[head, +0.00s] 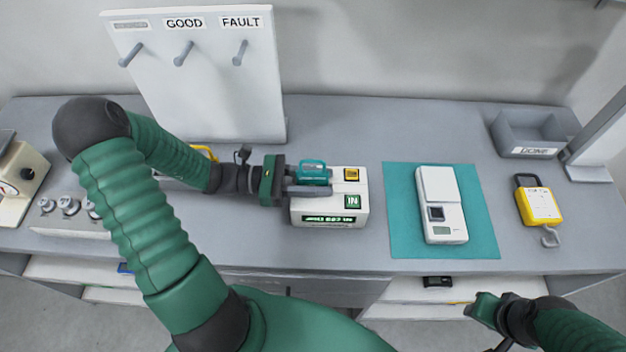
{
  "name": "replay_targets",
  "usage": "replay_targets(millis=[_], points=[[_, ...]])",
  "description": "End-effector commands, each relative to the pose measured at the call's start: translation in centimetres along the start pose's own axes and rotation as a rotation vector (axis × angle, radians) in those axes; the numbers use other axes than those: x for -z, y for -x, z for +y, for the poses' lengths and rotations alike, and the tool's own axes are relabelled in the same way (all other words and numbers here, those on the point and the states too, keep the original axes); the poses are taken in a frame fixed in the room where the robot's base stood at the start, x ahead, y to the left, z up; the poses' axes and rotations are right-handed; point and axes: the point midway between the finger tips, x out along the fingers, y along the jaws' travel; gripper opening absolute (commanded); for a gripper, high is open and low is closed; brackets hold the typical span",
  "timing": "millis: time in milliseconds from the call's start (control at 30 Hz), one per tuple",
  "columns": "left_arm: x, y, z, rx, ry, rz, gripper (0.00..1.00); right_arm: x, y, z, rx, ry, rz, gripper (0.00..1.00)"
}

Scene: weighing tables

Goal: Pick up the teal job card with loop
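A small teal object with a raised teal loop (314,172), which looks like the teal job card, is at the left part of the top of a white boxy device (330,214) with a lit green display. My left gripper (310,190) reaches in from the left, its grey finger lying along the near side of the teal object. The other finger is not clearly seen, so I cannot tell whether it grips. My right gripper (484,306) is at the lower right, in front of the table edge and away from the card; its fingers are unclear.
A teal mat (398,222) bears a white device (440,190). A yellow device (541,205) lies right of it, before a grey DONE tray (523,152). A white peg board (215,90) stands behind. My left arm partly hides a yellow-looped object (208,152) and the weights (68,205).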

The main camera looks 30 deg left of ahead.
Motion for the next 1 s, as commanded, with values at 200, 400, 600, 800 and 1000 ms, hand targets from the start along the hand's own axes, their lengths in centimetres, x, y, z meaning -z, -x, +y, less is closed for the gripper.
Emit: replay_targets(millis=[200, 400, 600, 800, 1000], points=[[0.0, 0.1, 0.0, 0.0, 0.0, 0.0, 0.13, 0.0, 0.0, 0.0, 0.0, 0.0, 0.0, 0.36], [0.0, 0.1, 0.0, 0.0, 0.001, 0.001, 0.0, 0.0, 0.0, 0.0, 0.0, 0.0, 0.0, 0.36], [0.1, 0.1, 0.0, 0.0, 0.001, 0.001, 0.0, 0.0, 0.0, 0.0, 0.0, 0.0, 0.0, 0.36], [-0.5, 0.1, 0.1, 0.0, -0.001, 0.002, 0.0, 0.0, 0.2, 0.0, 0.0, 0.0, 0.0, 0.36], [-4.8, 0.1, 0.0, 0.0, -0.005, 0.006, 0.0, 0.3, 1.3, 0.0, 0.0, 0.0, 0.0, 0.36]])
